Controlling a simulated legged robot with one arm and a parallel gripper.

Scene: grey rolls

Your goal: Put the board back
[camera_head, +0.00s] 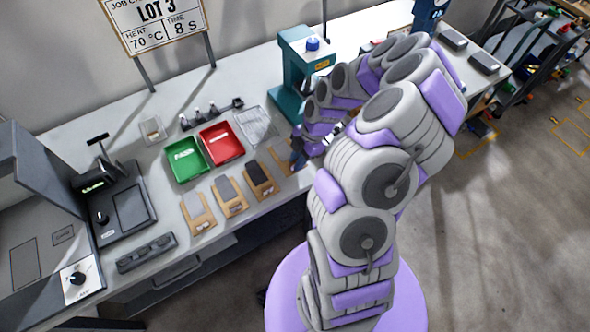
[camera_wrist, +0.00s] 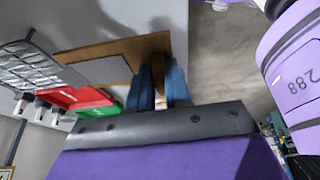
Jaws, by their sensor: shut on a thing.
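My gripper (camera_wrist: 163,85) has blue fingers, shown in the wrist view close together at the end of a flat brown board (camera_wrist: 118,52). It is shut on this board; the gripped edge is partly hidden between the fingers. In the head view my gripper (camera_head: 299,150) is low over the bench, at the rightmost tan wooden holder (camera_head: 281,158), whose right part it covers.
A teal press (camera_head: 291,75) stands behind my arm. The bench front edge is close to the holders.

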